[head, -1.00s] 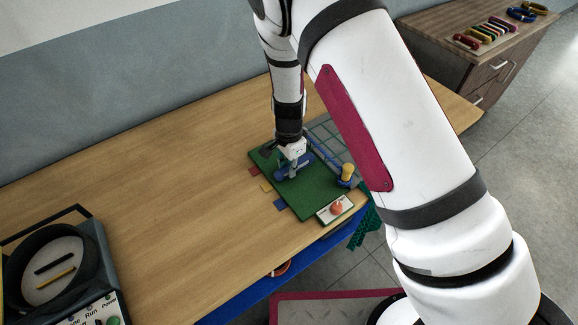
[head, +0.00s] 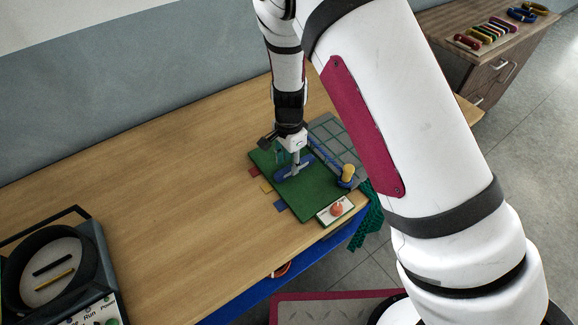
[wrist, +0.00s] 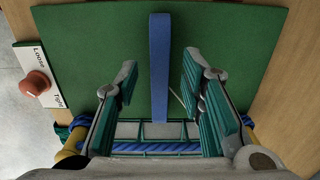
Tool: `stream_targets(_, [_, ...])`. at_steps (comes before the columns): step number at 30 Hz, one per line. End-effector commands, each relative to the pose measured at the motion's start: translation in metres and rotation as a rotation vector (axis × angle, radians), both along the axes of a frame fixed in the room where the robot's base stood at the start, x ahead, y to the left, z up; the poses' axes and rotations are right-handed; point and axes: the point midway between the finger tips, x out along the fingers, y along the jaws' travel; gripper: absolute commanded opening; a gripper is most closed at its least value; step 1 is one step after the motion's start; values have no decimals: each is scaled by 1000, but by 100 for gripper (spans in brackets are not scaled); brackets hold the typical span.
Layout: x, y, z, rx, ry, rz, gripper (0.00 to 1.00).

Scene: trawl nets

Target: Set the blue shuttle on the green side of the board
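The blue shuttle (head: 283,174) lies on the green side (head: 312,196) of the board, in the head view partly behind my gripper (head: 295,160). In the wrist view the shuttle (wrist: 160,50) is a long blue bar running up the middle of the green surface (wrist: 90,45). My gripper (wrist: 159,68) is open there, one finger on each side of the shuttle, with visible gaps between. The exact height of the fingertips over the board is hard to tell.
A grey netted section (head: 335,135) of the board lies beyond a blue rope with a yellow-topped post (head: 347,171). A Loose/Tight plate with a red knob (head: 337,209) stands at the near corner. Coloured tabs (head: 266,188) edge the board.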

Motion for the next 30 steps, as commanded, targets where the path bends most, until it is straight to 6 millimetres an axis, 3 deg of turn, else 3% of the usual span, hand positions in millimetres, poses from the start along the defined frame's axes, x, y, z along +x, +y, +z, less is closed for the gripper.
stream_targets(6, [2, 1, 48, 2, -5, 2, 36])
stream_targets(12, [1, 0, 77, 2, -2, 0, 36])
stream_targets(25, [-1, -3, 96, 10, -4, 9, 36])
stream_targets(30, [-9, -19, 143, 68, -32, 86, 36])
